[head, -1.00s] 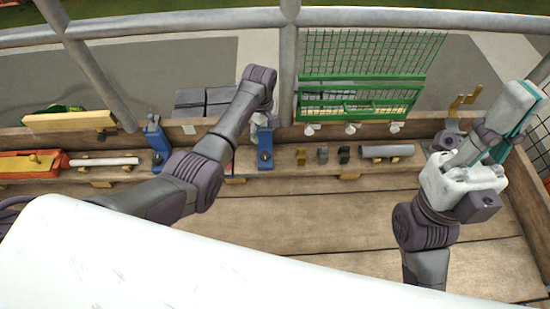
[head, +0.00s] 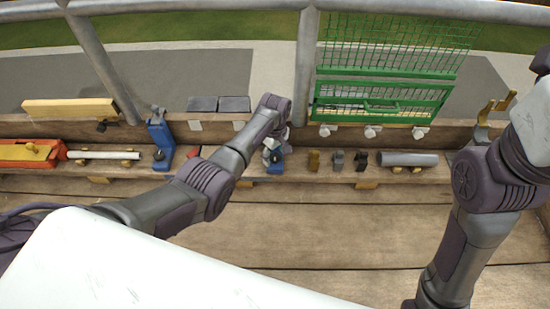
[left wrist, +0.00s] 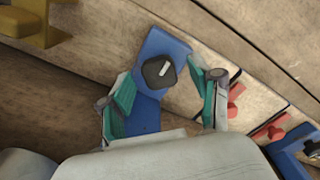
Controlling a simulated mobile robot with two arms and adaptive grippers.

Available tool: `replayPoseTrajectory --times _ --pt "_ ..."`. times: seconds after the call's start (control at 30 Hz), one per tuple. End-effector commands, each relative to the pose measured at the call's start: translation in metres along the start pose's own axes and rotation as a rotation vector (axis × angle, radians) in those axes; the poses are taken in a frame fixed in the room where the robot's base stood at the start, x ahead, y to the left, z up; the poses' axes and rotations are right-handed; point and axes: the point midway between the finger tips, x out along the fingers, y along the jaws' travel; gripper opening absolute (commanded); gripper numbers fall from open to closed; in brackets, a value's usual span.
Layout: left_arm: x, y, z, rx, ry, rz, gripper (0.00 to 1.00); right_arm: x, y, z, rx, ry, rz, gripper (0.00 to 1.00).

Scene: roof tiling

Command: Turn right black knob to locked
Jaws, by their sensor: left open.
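The right black knob (left wrist: 152,75) sits on a blue bracket (left wrist: 147,113) in the left wrist view. A short white mark on its face points up and slightly right. My left gripper (left wrist: 160,68) is open, with one teal finger on each side of the knob; I cannot tell whether either touches it. In the head view the same blue bracket (head: 276,168) shows below my left gripper (head: 270,150), and the knob is hidden there. My right arm is at the right edge of the head view, and its fingers are outside the picture.
Another blue bracket with a black knob (head: 159,154) stands to the left on the shelf. Red handles (left wrist: 235,97) lie close beside the right bracket. Small clamps (head: 337,160) and a grey cylinder (head: 407,159) are to the right. A green mesh rack (head: 385,95) stands behind.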

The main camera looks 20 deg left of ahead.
Motion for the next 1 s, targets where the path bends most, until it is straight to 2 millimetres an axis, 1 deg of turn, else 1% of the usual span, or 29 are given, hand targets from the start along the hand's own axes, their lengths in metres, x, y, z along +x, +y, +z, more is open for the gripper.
replayPoseTrajectory --times 0.03,0.3,0.33,0.57,0.6,0.67,0.7,1.0 --pt "0.0024 0.0003 -0.0003 0.0 0.001 0.001 0.64 0.0 -0.0004 -0.0011 -0.001 0.005 -0.002 0.0" --pt "0.0022 0.0003 -0.0003 0.0 0.001 0.001 0.64 0.002 -0.0005 -0.0011 -0.001 0.006 -0.003 0.0" --pt "0.0022 0.0003 -0.0003 0.0 0.0 0.001 0.62 0.002 -0.0004 -0.0011 -0.001 0.006 -0.003 0.0" --pt "0.0022 0.0002 -0.0003 0.0 0.0 0.001 0.24 0.002 -0.0006 -0.0012 -0.001 0.007 -0.003 0.0" --pt "0.0022 0.0002 -0.0003 0.0 0.0 0.001 0.17 0.002 -0.0006 -0.0012 -0.001 0.007 -0.003 0.0" --pt "0.0023 0.0002 -0.0003 0.0 0.0 0.001 0.07 0.002 -0.0006 -0.0012 -0.001 0.007 -0.003 0.0" --pt "0.0023 0.0002 -0.0003 0.0 0.0 0.001 0.04 0.002 -0.0006 -0.0013 -0.001 0.007 -0.003 0.0" --pt "0.0008 0.0003 -0.0002 0.045 0.0 0.001 0.04 0.0052 0.0001 -0.0018 0.0 0.012 -0.002 0.0"
